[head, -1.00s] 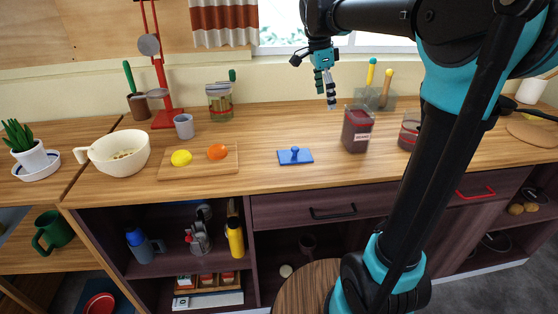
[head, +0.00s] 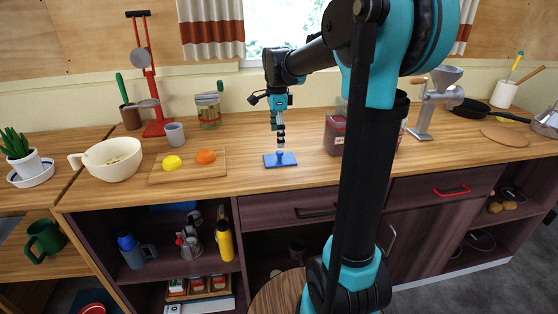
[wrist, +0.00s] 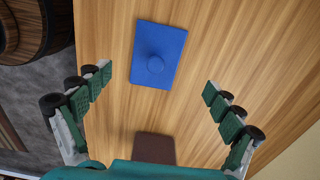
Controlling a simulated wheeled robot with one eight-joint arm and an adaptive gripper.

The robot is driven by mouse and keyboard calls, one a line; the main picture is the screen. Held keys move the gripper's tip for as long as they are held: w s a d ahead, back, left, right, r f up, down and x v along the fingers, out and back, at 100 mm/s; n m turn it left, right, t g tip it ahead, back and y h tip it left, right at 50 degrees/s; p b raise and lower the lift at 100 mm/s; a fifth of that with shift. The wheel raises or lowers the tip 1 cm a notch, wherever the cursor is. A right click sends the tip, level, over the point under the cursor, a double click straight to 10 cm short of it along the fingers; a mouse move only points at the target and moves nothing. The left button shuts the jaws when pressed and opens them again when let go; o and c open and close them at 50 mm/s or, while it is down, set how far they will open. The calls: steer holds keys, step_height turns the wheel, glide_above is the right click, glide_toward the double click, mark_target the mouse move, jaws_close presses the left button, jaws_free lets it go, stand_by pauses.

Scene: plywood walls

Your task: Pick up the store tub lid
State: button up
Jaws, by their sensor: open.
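The store tub lid (head: 286,162) is a flat blue rectangle with a round knob on top. It lies knob up on the wooden counter, right of the cutting board. The lid also shows in the wrist view (wrist: 172,43), with its knob near its middle. My gripper (head: 280,142) points down above the lid in the head view. In the wrist view its green-padded fingers (wrist: 157,88) are wide apart with nothing between them, and the lid lies beyond the fingertips.
A dark red tub (head: 334,134) stands to the right, partly behind my arm. A cutting board (head: 212,171) with a yellow and an orange fruit lies left of the lid. A grey cup (head: 174,135) and a jar (head: 209,112) stand behind. The counter around the lid is clear.

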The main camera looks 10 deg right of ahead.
mark_target(278, 152)
steer(key=shift+s+d+f, duration=0.1)
steer(key=shift+s+f, duration=0.05)
steer(key=shift+f, duration=1.65)
steer(key=shift+s+f, duration=0.15)
steer(key=shift+f, duration=1.6)
steer(key=c, duration=1.3)
